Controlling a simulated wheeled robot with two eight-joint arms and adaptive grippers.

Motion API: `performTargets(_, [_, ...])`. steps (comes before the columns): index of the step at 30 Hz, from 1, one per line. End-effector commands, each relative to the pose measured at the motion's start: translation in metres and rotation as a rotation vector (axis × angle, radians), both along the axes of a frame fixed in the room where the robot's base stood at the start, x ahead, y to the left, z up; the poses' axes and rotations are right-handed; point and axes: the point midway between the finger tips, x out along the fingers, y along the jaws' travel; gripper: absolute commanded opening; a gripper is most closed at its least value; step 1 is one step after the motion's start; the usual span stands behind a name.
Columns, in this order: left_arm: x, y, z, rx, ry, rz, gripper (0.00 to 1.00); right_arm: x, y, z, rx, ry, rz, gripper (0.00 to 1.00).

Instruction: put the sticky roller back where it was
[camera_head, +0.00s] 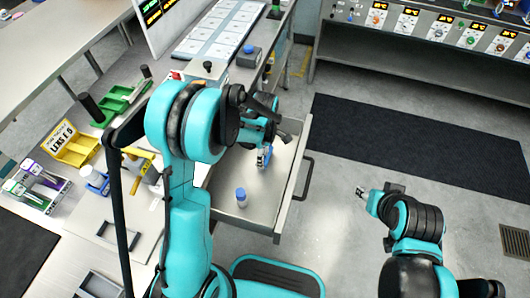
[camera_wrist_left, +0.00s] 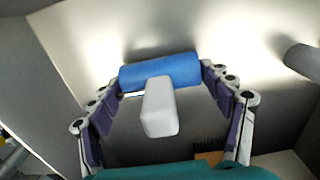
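The sticky roller, a blue cylinder with a white handle, shows in the left wrist view (camera_wrist_left: 160,72). The fingertips of my left gripper (camera_wrist_left: 160,80) are at the two ends of the blue cylinder and appear to touch it. In the head view my left gripper (camera_head: 265,143) is over the open grey drawer (camera_head: 270,192), and a small blue and white part of the roller (camera_head: 263,157) shows below it. Most of the roller is hidden there by my arm. My right gripper (camera_head: 366,194) is over the floor, right of the drawer, too small to judge.
A small blue-topped bottle (camera_head: 241,198) stands in the drawer near its front. The drawer handle (camera_head: 304,180) sticks out to the right. On the bench at left are a yellow bin (camera_head: 75,148), green trays (camera_head: 118,100) and a blue-and-white item (camera_head: 95,180).

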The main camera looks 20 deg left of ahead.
Motion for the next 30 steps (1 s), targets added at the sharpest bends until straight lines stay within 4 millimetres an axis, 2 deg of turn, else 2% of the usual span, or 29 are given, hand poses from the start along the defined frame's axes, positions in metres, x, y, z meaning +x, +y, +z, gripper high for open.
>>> performTargets(1, [0.0, 0.0, -0.001, 0.0, 0.0, 0.0, 0.89, 0.0, 0.0, -0.001, 0.0, 0.0, 0.0, 0.42])
performTargets(2, [0.0, 0.0, 0.0, 0.0, 0.0, 0.0, 0.97, 0.0, 0.0, 0.0, 0.0, 0.0, 0.0, 0.42])
performTargets(3, [0.0, 0.0, 0.0, 0.0, 0.0, 0.0, 0.99, 0.0, 0.0, 0.0, 0.0, 0.0, 0.0, 0.42])
performTargets(12, [0.0, 0.0, 0.0, 0.0, 0.0, 0.0, 0.99, 0.0, 0.0, 0.0, 0.0, 0.0, 0.0, 0.42])
performTargets(16, [0.0, 0.0, 0.007, 0.0, 0.0, 0.0, 0.99, 0.0, 0.0, 0.005, 0.0, 0.0, 0.0, 0.42])
performTargets(20, [0.0, 0.0, 0.03, 0.0, 0.0, 0.0, 0.99, 0.0, 0.0, 0.015, 0.0, 0.0, 0.0, 0.42])
performTargets(24, [0.0, 0.0, 0.063, 0.0, 0.0, 0.0, 0.99, 0.0, 0.0, 0.028, 0.0, 0.0, 0.0, 0.42])
performTargets(30, [0.0, 0.0, 0.102, 0.0, 0.0, 0.0, 0.99, 0.0, 0.0, 0.041, 0.0, 0.0, 0.0, 0.42])
